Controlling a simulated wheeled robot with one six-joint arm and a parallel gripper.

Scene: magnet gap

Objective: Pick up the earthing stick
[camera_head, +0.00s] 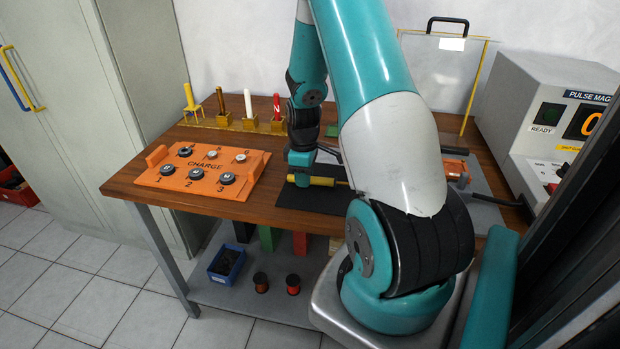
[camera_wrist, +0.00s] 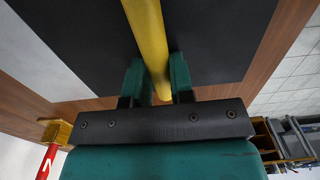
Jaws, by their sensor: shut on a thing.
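The earthing stick shows as a yellow rod (camera_head: 322,181) low over the black mat (camera_head: 305,199) on the wooden bench. In the wrist view the yellow rod (camera_wrist: 147,30) runs from the top edge down between my two green fingers. My gripper (camera_head: 301,176) points down at the mat and is shut on the rod; its fingers also show in the wrist view (camera_wrist: 155,78). I cannot tell whether the rod touches the mat. Part of it is hidden behind my arm in the head view.
An orange charge panel (camera_head: 200,171) with knobs lies at the left. A yellow rack (camera_head: 236,123) with upright rods stands at the back. A clear screen (camera_head: 438,75) and the pulse magnet unit (camera_head: 548,115) are at the right. A shelf (camera_head: 250,297) is below.

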